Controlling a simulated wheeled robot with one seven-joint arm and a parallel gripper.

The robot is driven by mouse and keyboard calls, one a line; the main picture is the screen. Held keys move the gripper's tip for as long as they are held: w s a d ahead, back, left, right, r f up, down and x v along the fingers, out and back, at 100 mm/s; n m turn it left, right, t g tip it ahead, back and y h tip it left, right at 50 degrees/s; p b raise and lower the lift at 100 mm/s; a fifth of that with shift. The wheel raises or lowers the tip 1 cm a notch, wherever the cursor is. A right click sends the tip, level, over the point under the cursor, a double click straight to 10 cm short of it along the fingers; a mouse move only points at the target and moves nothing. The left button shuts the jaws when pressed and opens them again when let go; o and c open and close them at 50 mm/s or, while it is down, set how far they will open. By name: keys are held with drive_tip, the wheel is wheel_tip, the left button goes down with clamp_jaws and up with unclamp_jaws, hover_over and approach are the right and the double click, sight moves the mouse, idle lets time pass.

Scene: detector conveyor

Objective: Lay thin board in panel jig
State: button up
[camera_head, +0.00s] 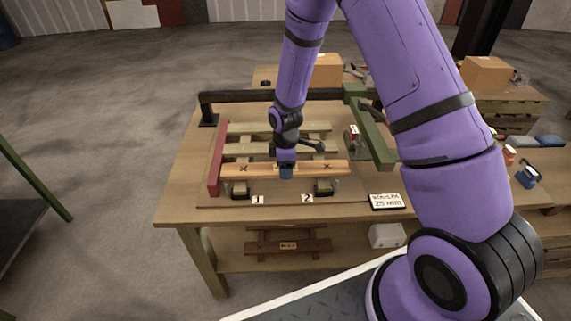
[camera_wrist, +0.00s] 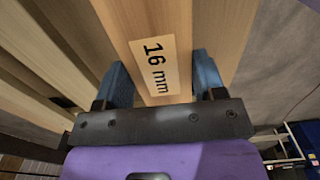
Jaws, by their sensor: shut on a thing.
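My gripper (camera_head: 286,173) is shut on a thin wooden board (camera_head: 245,168) at the board's middle, over the front of the panel jig. The board runs left to right, with dark X marks near its ends. In the wrist view my gripper's blue fingers (camera_wrist: 162,85) sit on both sides of the board (camera_wrist: 150,20), which bears a "16 mm" label. The jig has a red stop bar (camera_head: 216,158) at left and a green bracket arm (camera_head: 372,130) at right. Whether the board touches the supports labelled 1 and 2 cannot be told.
Paler slats (camera_head: 300,128) lie in the jig behind the board. A label plate (camera_head: 386,201) lies at the table's front right. A dark bar (camera_head: 270,96) spans the back of the jig. Cardboard boxes (camera_head: 487,73) stand behind. The table's front left is clear.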

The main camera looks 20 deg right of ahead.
drive_tip(key=shift+f, duration=0.9)
drive_tip(key=o, duration=1.1)
wheel_tip(320, 180, up, 11)
drive_tip(key=shift+f, duration=0.1)
